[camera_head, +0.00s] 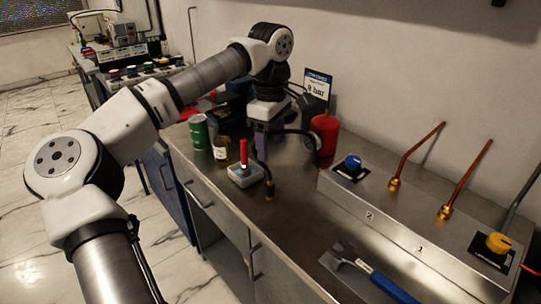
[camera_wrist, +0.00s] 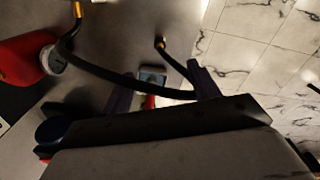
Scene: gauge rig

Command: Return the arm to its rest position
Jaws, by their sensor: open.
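My arm reaches over the steel bench from the left, and my gripper (camera_head: 262,150) points down above the back of it. In the wrist view the dark jaws of my gripper (camera_wrist: 162,92) are spread apart. A black hose (camera_wrist: 115,83) crosses the view near the jaws; I cannot tell how close it is to them. In the head view the hose's brass end (camera_head: 269,188) hangs near a small box with a red lever (camera_head: 243,155). No object is seen clamped in the jaws.
A green can (camera_head: 198,132), a jar (camera_head: 221,149) and a red cylinder (camera_head: 323,134) stand around my gripper. A pressure sign (camera_head: 316,88) is behind. At right, a raised panel (camera_head: 395,222) bears a blue knob (camera_head: 353,163), a yellow knob (camera_head: 498,243) and copper pipes. A blue-handled tool (camera_head: 388,286) lies in front.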

